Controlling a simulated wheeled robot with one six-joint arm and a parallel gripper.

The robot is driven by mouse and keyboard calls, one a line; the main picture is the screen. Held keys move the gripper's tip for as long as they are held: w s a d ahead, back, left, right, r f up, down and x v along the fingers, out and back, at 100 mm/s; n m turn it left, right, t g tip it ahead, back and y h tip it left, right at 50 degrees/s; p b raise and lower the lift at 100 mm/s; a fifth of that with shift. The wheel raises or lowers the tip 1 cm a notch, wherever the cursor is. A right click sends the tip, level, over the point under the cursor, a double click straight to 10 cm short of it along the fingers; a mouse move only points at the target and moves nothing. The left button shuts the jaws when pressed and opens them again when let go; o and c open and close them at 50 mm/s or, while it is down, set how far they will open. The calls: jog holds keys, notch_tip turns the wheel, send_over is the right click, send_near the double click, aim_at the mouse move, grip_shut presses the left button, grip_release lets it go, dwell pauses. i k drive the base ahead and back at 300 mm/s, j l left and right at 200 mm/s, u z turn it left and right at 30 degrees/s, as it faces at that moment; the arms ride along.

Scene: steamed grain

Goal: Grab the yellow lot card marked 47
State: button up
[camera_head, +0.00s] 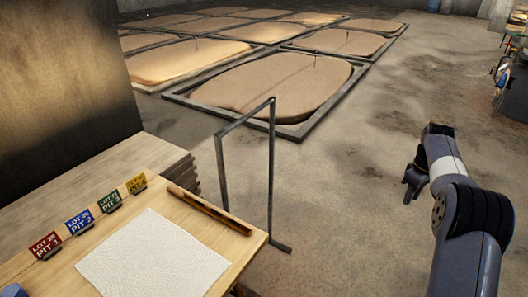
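The yellow card (136,184) stands at the far right end of a row of small cards on the wooden table at the left. Its lower line reads PIT 4; its lot number is too small to read surely. My gripper (408,194) is at the right of the picture over the concrete floor, well apart from the table and the card. Its fingers are dark and small, and I cannot tell whether they are open.
Green (109,201), blue (80,221) and red (45,245) cards stand left of the yellow one. A white cloth (155,258) and wooden stick (208,208) lie on the table (245,243). A metal frame (271,170) rises beyond the table's corner. Framed grain beds lie behind.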

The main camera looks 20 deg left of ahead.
aim_at(136, 185)
jog(key=i+u, duration=0.15)
jog(key=i, duration=0.4)
jog(key=i+l+u, duration=0.2)
jog(key=i, duration=0.35)
jog(key=i+l+u, duration=0.15)
jog(key=i, duration=0.35)
jog(key=i+j+u, duration=0.15)
jog(key=i+u, duration=0.25)
jog(key=i+j+u, duration=0.1)
jog(key=u, duration=0.35)
jog(key=i+u, duration=0.4)
jog(key=i+l+u, duration=0.15)
jog(key=i+u, duration=0.15)
jog(key=u, duration=0.55)
jog(key=i+u, duration=0.15)
jog(key=u, duration=0.3)
jog(key=l+u, duration=0.1)
jog(key=u, duration=0.3)
jog(key=i+l+u, duration=0.1)
jog(key=u, duration=0.35)
